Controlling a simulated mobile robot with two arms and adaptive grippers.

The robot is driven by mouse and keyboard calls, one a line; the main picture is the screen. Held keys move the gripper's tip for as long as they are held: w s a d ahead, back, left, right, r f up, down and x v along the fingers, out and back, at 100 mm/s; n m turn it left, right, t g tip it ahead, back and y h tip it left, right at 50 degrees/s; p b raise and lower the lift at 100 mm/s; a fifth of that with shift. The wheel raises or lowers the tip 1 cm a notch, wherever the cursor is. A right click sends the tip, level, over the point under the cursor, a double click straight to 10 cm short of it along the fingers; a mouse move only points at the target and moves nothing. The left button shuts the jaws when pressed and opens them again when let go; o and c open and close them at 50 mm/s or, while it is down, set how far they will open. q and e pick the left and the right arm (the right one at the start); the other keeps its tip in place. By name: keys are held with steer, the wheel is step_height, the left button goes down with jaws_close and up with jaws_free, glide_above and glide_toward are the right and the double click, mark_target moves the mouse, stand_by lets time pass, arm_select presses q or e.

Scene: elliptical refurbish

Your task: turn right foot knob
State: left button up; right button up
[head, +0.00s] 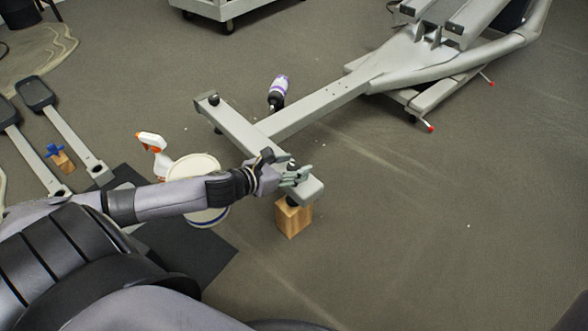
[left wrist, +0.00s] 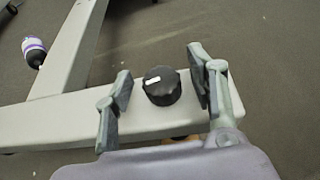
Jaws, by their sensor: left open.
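The foot knob (left wrist: 161,86) is a black round knob with a white mark, on top of the grey crossbar near its end in the left wrist view. My left gripper (left wrist: 160,85) is open, with one finger on each side of the knob and visible gaps between. In the head view, my left gripper (head: 290,174) is over the near end of the crossbar (head: 237,131) and mostly hides the knob. Another black knob (head: 213,99) sits at the crossbar's far end. My right gripper is not in view.
A wooden block (head: 293,218) stands under the crossbar's near end. A purple-and-white bottle (head: 278,90) is by the machine's beam. The floor at right is clear.

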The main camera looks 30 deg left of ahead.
arm_select(q)
steer(key=shift+w+d+f, duration=0.1)
steer(key=shift+w+f, duration=0.05)
steer(key=shift+w, duration=0.2)
steer(key=shift+c, duration=0.6)
steer(key=c, duration=1)
